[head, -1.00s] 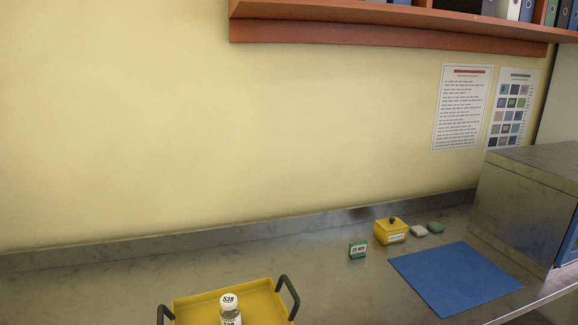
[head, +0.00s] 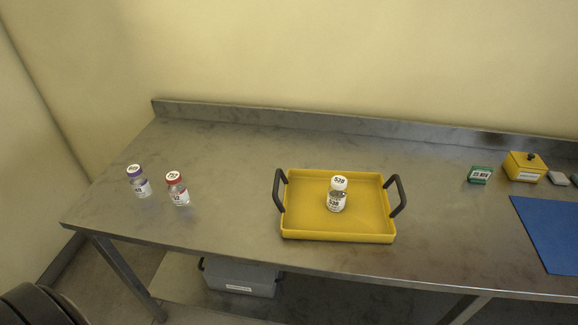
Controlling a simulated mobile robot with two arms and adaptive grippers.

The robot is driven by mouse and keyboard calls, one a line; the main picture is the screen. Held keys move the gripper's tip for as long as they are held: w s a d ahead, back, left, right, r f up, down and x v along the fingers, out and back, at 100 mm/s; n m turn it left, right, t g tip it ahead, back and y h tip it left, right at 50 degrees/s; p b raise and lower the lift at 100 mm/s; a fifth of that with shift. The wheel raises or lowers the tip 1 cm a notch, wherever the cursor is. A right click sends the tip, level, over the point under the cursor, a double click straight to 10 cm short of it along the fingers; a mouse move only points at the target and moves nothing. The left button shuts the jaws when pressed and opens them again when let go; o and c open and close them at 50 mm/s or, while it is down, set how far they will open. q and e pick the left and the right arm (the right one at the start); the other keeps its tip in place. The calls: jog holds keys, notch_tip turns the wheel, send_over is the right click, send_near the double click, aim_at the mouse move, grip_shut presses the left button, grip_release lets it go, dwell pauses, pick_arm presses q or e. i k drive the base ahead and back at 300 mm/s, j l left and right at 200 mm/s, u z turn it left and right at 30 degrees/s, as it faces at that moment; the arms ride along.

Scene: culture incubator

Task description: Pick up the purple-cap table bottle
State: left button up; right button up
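The purple-cap bottle (head: 139,182) stands upright near the left end of the metal table (head: 230,160). It is clear, with a white label and a white top disc ringed in purple. A similar red-cap bottle (head: 178,189) stands just to its right, apart from it. A white-cap bottle (head: 337,194) stands inside the yellow tray (head: 300,222). Neither of my grippers shows in the head view.
The yellow tray has two dark upright handles. A green box (head: 480,175), a yellow lidded box (head: 524,167) and a blue mat (head: 552,232) are at the right. A grey bin (head: 240,279) sits below the table. Tabletop between red-cap bottle and tray is clear.

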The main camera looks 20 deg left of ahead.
aim_at(139, 182)
jog(key=u, duration=1.4)
